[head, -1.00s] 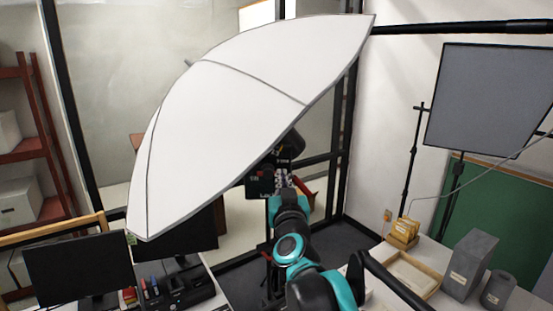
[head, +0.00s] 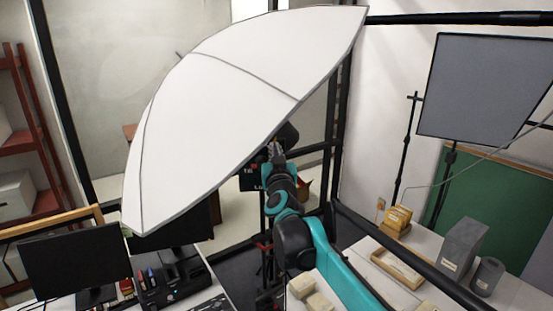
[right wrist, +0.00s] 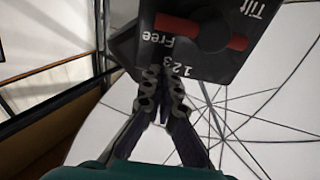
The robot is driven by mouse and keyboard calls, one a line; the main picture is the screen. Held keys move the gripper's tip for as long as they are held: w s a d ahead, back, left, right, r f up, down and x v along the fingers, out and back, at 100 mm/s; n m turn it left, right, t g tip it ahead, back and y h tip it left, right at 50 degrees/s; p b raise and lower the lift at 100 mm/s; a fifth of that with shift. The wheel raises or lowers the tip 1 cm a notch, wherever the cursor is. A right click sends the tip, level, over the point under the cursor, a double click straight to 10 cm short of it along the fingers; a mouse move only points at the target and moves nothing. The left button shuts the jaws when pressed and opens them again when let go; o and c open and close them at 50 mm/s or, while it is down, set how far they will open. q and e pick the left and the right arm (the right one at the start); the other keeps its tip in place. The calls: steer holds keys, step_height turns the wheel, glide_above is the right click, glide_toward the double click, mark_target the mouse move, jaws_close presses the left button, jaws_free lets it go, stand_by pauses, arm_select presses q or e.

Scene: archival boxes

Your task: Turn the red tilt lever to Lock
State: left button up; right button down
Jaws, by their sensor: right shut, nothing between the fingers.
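The red tilt lever (right wrist: 178,28) shows in the right wrist view as a red bar across a dark round hub, one end beside the word "Free". It sits on a black panel (right wrist: 208,68) marked "Tilt", "Free" and "1 2 3", upside down here. The panel also shows in the head view (head: 250,180), partly behind my arm; the lever cannot be made out there. My right gripper (right wrist: 165,78) is shut and empty, its tips at the panel's numbered edge, apart from the lever. It also shows in the head view (head: 274,150). My left gripper is out of view.
A large white umbrella (head: 240,90) hangs over the panel and close to my right arm. Monitors (head: 75,262) stand at left. A grey light panel (head: 480,85) stands behind.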

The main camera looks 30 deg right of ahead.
steer(key=f, duration=0.3)
steer(key=shift+s+a+f, duration=0.1)
steer(key=shift+s+f, duration=0.1)
steer(key=shift+f, duration=0.2)
